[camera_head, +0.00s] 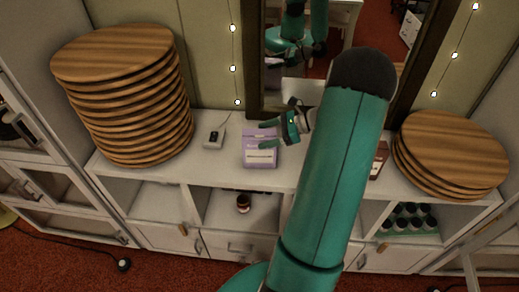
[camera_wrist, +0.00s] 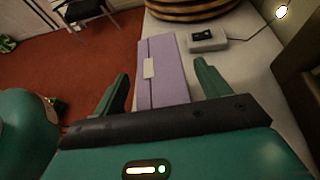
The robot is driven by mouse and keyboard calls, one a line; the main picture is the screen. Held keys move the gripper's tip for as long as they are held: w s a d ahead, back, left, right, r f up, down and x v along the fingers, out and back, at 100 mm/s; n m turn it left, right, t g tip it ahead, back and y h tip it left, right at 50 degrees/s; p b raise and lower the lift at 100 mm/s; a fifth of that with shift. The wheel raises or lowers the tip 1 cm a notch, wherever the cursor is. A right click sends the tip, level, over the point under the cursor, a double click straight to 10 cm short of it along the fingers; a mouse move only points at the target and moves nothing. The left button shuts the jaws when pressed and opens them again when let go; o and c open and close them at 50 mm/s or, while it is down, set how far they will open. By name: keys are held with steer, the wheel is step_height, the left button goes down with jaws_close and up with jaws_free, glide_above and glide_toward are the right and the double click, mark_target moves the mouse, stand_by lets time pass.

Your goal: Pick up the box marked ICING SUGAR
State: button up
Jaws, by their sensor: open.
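A lilac box (camera_head: 261,156) with a pale label stands on the white counter in front of the mirror; I cannot read its lettering. My gripper (camera_head: 267,134) is open at the box, its teal fingers reaching left over the box's upper part. In the wrist view, the lilac box (camera_wrist: 166,84) lies between the two open fingers (camera_wrist: 162,70), with a gap on each side, and its lower end is hidden by the gripper body. A brown box (camera_head: 379,160) is partly hidden behind my arm; its marking is unreadable.
A tall stack of wooden discs (camera_head: 130,105) stands left, a shorter stack (camera_head: 450,155) right. A small grey device (camera_head: 214,138) with a cable sits left of the lilac box. The framed mirror (camera_head: 257,60) rises close behind. Shelves below hold a small jar (camera_head: 243,203) and several dark-topped jars (camera_head: 408,218).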

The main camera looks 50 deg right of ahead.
steer(key=shift+x, duration=1.05)
steer(key=shift+c, duration=0.3)
steer(key=c, duration=1.5)
jaws_close()
steer(key=shift+r, duration=0.1)
